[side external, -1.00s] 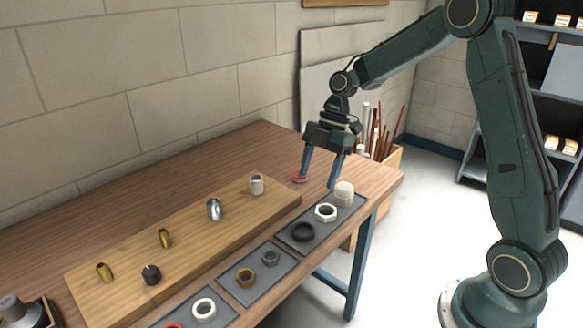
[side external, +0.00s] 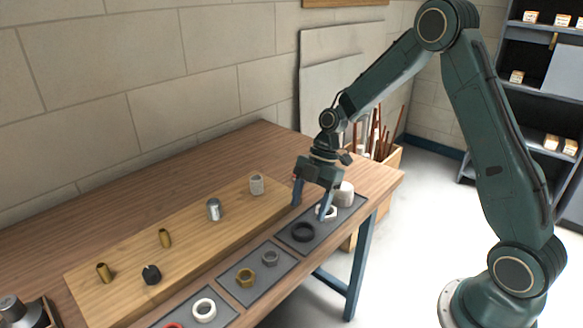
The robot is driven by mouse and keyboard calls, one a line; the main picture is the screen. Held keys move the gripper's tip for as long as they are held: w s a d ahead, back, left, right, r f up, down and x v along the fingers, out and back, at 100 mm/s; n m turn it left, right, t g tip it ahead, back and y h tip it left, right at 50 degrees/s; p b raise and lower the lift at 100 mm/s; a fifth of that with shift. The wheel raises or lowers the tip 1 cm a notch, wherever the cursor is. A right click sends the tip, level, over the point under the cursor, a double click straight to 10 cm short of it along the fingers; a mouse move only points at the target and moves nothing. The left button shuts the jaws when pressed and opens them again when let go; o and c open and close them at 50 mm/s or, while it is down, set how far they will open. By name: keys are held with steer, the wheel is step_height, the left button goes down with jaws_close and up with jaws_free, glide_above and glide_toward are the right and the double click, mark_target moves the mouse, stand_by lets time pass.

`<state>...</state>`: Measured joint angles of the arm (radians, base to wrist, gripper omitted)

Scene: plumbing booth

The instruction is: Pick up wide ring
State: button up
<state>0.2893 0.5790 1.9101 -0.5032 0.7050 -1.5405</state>
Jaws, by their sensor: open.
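A thick black ring (side external: 303,232) lies flat on the right-hand grey tray (side external: 283,236). It looks like the widest ring in view. A white hexagonal ring (side external: 331,213) lies beside it on the same tray, partly covered by a finger. My gripper (side external: 310,211) is open and empty, fingers pointing down, just behind and above the black ring. One fingertip is near the board's right end, the other in front of the white hexagonal ring. Whether the fingertips touch anything cannot be told.
A white cap (side external: 344,193) stands at the right tray's far end, close to my gripper. A brass nut (side external: 246,277) and a grey nut (side external: 271,258) lie on the middle tray. A wooden board (side external: 190,238) carries several upright fittings. The table behind the board is clear.

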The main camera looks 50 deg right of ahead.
mark_target(305, 233)
steer(key=shift+a+f, duration=0.1)
steer(key=shift+f, duration=0.15)
steer(key=shift+f, duration=0.1)
steer(key=shift+x, duration=2.5)
steer(key=shift+s, duration=0.1)
steer(key=shift+c, duration=0.2)
steer(key=c, duration=0.7)
